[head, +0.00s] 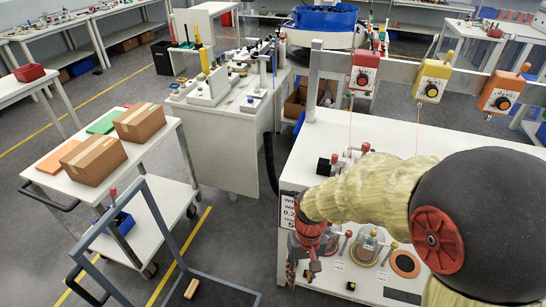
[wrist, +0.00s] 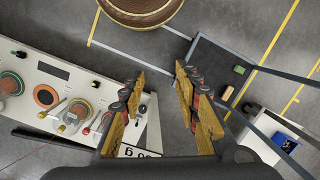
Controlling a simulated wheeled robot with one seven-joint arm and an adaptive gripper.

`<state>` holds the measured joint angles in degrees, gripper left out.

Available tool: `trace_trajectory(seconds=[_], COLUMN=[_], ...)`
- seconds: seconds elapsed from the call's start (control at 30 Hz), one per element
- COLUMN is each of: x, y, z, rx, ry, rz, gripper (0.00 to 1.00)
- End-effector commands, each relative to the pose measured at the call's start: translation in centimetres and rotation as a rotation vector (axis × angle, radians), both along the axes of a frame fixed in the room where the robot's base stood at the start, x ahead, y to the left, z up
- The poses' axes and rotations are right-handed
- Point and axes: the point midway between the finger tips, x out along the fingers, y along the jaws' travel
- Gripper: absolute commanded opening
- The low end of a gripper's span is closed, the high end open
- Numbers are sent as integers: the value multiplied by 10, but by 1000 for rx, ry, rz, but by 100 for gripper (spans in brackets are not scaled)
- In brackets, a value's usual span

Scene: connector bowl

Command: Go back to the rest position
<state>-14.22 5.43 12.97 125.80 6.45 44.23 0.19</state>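My gripper (head: 309,268) hangs at the left end of the white workbench (head: 440,146) in the head view, at the end of my arm, which reaches in from the right. In the wrist view my gripper (wrist: 160,76) has its two yellow-padded fingers well apart. Only grey floor and a bench edge show between them, so it is open and empty. In the head view the fingers are small and partly lost against the bench fittings.
Bench fittings, including an orange disc (head: 405,264), sit close to my gripper. A round wooden reel (wrist: 140,12) lies beyond the fingers.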

Motion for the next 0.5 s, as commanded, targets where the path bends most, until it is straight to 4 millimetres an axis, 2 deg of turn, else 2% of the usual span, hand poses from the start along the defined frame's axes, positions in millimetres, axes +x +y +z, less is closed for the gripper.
trace_trajectory(seconds=[0.03, 0.1, 0.33, 0.5], x=[-7, -18, -52, -68], y=[-9, -21, -57, -77], z=[24, 49, 121, 168], rx=[0, -5, -19, -21], ry=[-23, -48, -169, -311], rz=[-1, 0, -17, -50], gripper=[32, 32, 32, 32])
